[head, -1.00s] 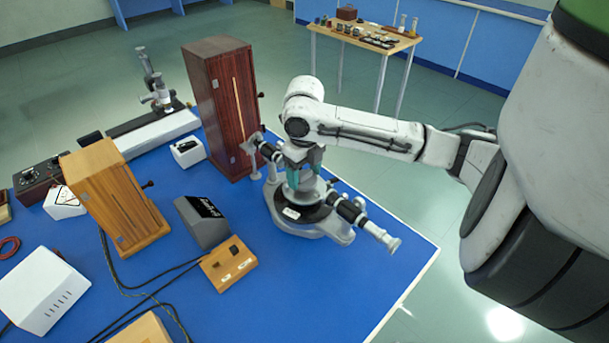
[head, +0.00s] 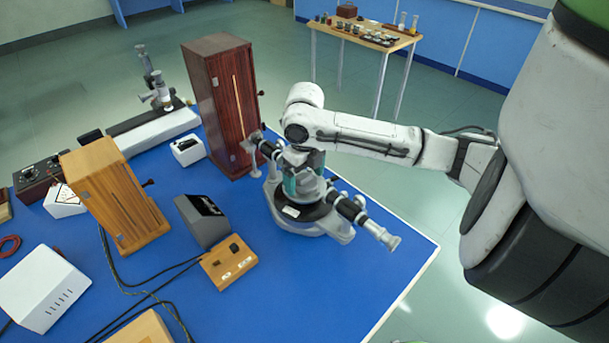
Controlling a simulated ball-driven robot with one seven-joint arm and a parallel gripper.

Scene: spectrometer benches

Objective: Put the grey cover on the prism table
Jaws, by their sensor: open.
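The spectrometer (head: 322,228) stands near the right edge of the blue bench, with a black disc-shaped base and black telescope tubes on either side. A pale grey round piece, which looks like the grey cover (head: 311,187), sits at its middle, over the prism table. The prism table itself is hidden beneath it. My gripper (head: 303,187) points down there with teal fingers open. The fingers are beside the grey piece and overlap it in the picture; I cannot tell whether they touch it.
A tall dark red wooden box (head: 222,105) stands close behind the spectrometer. A grey sloped instrument (head: 203,220) and a small wooden switch board (head: 229,262) lie to its left. The blue bench in front of the spectrometer (head: 300,290) is clear.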

